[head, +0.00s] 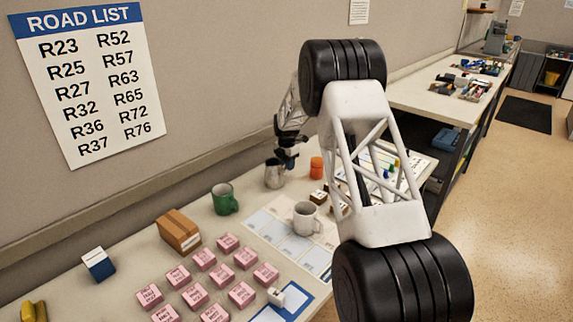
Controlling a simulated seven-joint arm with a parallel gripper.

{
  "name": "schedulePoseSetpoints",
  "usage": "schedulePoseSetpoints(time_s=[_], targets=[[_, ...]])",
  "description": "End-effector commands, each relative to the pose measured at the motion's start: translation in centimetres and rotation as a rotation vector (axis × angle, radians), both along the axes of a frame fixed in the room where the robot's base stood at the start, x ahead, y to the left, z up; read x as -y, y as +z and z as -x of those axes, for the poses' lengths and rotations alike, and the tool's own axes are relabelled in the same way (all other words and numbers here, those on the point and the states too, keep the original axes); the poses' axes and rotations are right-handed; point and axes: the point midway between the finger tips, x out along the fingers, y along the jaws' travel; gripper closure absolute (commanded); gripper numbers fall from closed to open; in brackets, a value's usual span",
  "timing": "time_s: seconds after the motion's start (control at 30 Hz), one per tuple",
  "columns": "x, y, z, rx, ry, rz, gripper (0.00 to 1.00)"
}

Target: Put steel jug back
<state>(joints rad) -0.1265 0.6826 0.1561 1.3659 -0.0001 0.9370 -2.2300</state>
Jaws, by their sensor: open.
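The steel jug (274,176) stands upright on the table near the wall. It is a small grey metal vessel. My gripper (286,164) is open at the jug's upper right side, very close to its rim. I cannot tell whether the fingers touch the jug or are around any part of it. The fingertips are small and dark in this view, and the jug's handle is not clear.
A green mug (224,199) and a white mug (306,218) stand nearby, with an orange cup (317,167) right of the jug. A cardboard box (179,231) and several pink blocks (246,259) are in front. My arm hides the table's right part.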

Motion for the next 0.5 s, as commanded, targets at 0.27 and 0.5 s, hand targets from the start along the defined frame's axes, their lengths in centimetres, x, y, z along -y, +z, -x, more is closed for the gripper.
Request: schedulePoseSetpoints(time_s=[0.27,0.5], targets=[[0.0,1.0,0.0,0.001,0.0,-0.001,0.59],[0.0,3.8,0.0,0.002,0.0,-0.001,0.59]])
